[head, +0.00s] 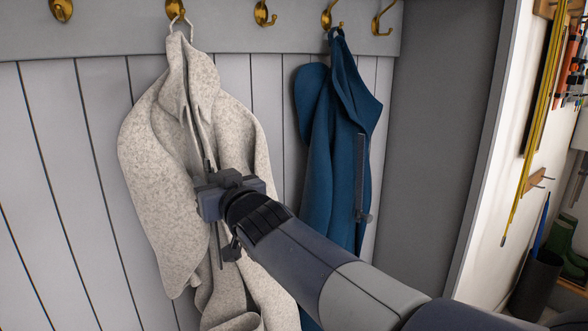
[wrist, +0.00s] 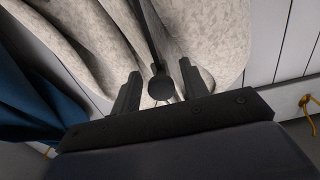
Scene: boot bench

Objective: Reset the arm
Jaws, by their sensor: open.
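My gripper (wrist: 160,95) is open, its two dark fingers apart in the wrist view. In the head view my arm reaches in from the lower right, and my gripper (head: 213,190) is in front of the cream speckled coat (head: 160,150). The coat hangs by a white loop from a brass hook (head: 175,10). It also fills the upper middle of the wrist view (wrist: 215,45). A dark rod with a round end shows between the fingers in the wrist view. I cannot tell whether the fingers touch the coat.
A blue coat (head: 325,150) hangs to the right on another brass hook (head: 332,15). More brass hooks line the grey rail (head: 110,32) above the panelled wall. At far right are green boots (head: 562,240), a dark bin (head: 535,280) and a yellow pole (head: 535,120).

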